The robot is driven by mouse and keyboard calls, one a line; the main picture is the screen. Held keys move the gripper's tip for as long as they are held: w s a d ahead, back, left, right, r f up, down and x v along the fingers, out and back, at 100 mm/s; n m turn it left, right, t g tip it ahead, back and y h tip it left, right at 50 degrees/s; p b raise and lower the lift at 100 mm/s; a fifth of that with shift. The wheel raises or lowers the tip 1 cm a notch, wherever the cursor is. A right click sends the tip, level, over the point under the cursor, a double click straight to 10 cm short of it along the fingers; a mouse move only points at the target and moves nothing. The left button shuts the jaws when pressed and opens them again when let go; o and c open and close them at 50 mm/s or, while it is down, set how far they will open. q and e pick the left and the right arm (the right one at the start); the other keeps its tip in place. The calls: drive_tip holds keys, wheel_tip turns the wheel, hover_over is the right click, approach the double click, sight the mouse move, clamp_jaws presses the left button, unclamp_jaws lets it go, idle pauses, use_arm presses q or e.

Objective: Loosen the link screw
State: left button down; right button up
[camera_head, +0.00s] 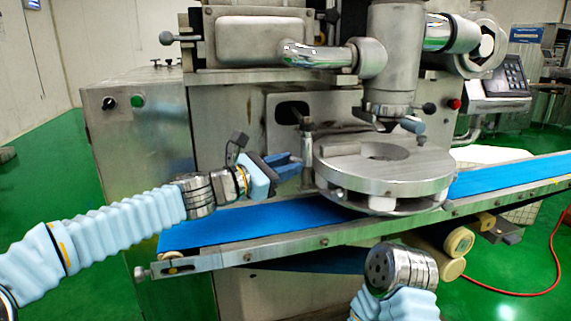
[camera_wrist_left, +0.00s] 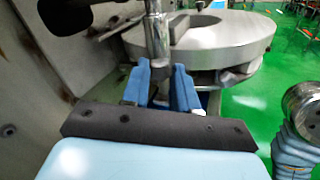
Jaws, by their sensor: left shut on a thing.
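My left gripper (camera_head: 290,167) reaches in from the left above the blue belt, beside the round metal disc. In the left wrist view its two blue fingers (camera_wrist_left: 163,85) are shut around the lower part of an upright metal post, which I take to be the link screw (camera_wrist_left: 157,32). The post also shows in the head view (camera_head: 307,142), close to the disc's left edge. The fingers hide where they touch it. My right arm shows at the bottom of the head view, but its gripper fingers are not visible.
The round metal disc (camera_head: 385,174) sits just right of the post, under a vertical metal cylinder (camera_head: 392,55). The machine's steel body (camera_head: 140,150) stands behind and left. The blue conveyor belt (camera_head: 240,222) runs below. A red hose (camera_head: 550,262) lies on the green floor.

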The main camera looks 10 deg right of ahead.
idle(0.4)
use_arm(q)
drive_tip(key=c, duration=0.9)
unclamp_jaws()
drive_tip(key=shift+o, duration=0.2)
drive_tip(key=b+v, duration=0.3)
drive_tip(key=v, duration=1)
drive_tip(key=shift+s+a+b, duration=0.15)
drive_tip(key=shift+a+b, duration=0.15)
drive_tip(key=shift+a, duration=0.05)
